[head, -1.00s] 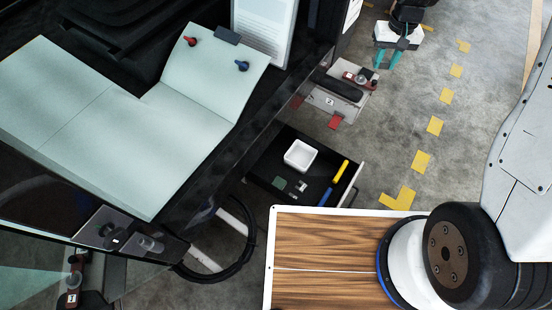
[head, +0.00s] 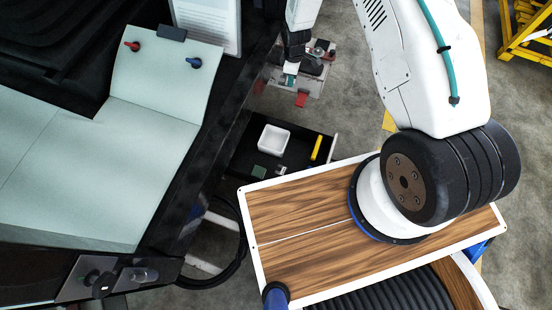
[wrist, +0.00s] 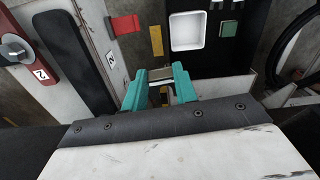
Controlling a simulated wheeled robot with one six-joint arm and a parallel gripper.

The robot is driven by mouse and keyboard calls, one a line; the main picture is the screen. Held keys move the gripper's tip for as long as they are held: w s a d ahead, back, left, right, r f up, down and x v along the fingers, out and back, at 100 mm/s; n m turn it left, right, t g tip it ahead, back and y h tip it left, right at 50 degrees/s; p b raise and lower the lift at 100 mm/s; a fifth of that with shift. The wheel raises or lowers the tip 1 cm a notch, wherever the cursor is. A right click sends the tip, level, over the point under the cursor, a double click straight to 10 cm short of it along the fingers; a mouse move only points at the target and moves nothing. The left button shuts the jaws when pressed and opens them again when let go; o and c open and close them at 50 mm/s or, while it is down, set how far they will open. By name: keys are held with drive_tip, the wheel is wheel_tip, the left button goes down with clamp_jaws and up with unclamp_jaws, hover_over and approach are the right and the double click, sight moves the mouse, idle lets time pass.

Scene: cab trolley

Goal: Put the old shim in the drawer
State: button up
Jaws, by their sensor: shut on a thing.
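My gripper (head: 290,80) is at the top middle of the head view, beyond the drawer and partly hidden by its own wrist. In the wrist view, its teal fingers (wrist: 162,83) are shut on a thin grey plate, which looks like the old shim (wrist: 160,73). The open black drawer (head: 298,152) is below my gripper in the head view. It holds a white tray (head: 273,139), a green block (head: 260,171) and a yellow bar (head: 316,147). In the wrist view, the drawer's pale front wall (wrist: 215,87) is just right of the fingers.
A wood-topped surface with a white rim (head: 243,210) lies in front of the drawer. Beside my gripper is a grey panel with a red tab (head: 301,99) and a black pad (wrist: 73,60).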

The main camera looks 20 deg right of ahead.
drive_tip(key=s+f+n, duration=0.3)
drive_tip(key=f, duration=0.5)
drive_tip(key=s+f+n, duration=0.3)
drive_tip(key=f+n, duration=0.1)
drive_tip(key=f, duration=0.5)
drive_tip(key=n, duration=0.5)
hover_over(294, 154)
wheel_tip(294, 154, down, 17)
drive_tip(key=shift+r, duration=0.15)
drive_tip(key=shift+f, duration=2.6)
drive_tip(key=shift+f, duration=0.1)
drive_tip(key=o, duration=1)
drive_tip(key=shift+c, duration=0.2)
drive_tip(key=shift+o, duration=0.5)
